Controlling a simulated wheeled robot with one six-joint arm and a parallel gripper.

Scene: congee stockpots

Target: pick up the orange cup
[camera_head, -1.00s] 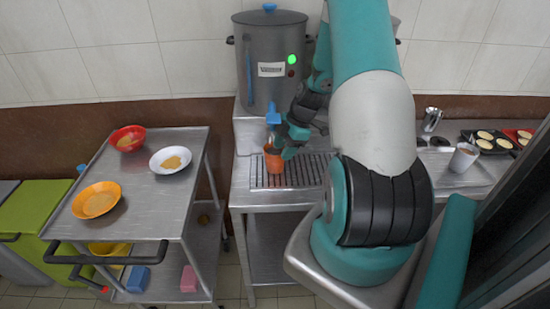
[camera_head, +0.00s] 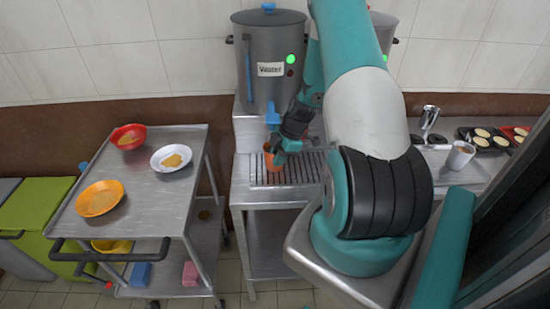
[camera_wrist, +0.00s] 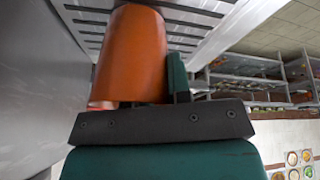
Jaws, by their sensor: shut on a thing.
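The orange cup (camera_head: 270,160) is at the drip grate (camera_head: 298,172), below the blue tap (camera_head: 273,114) of the left stockpot. My gripper (camera_head: 278,151) is at the cup's right side and shut on it, partly covering it in the head view. In the wrist view the orange cup (camera_wrist: 133,52) fills the upper middle, with a teal finger close against its right side. The other finger is mostly hidden by the cup. I cannot tell whether the cup's base touches the grate.
The stockpot labelled Water (camera_head: 270,60) stands just behind the cup. A steel cart (camera_head: 150,190) at left carries a red bowl (camera_head: 128,137), a white plate (camera_head: 172,158) and an orange plate (camera_head: 100,198). A white cup (camera_head: 460,155) stands on the right counter.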

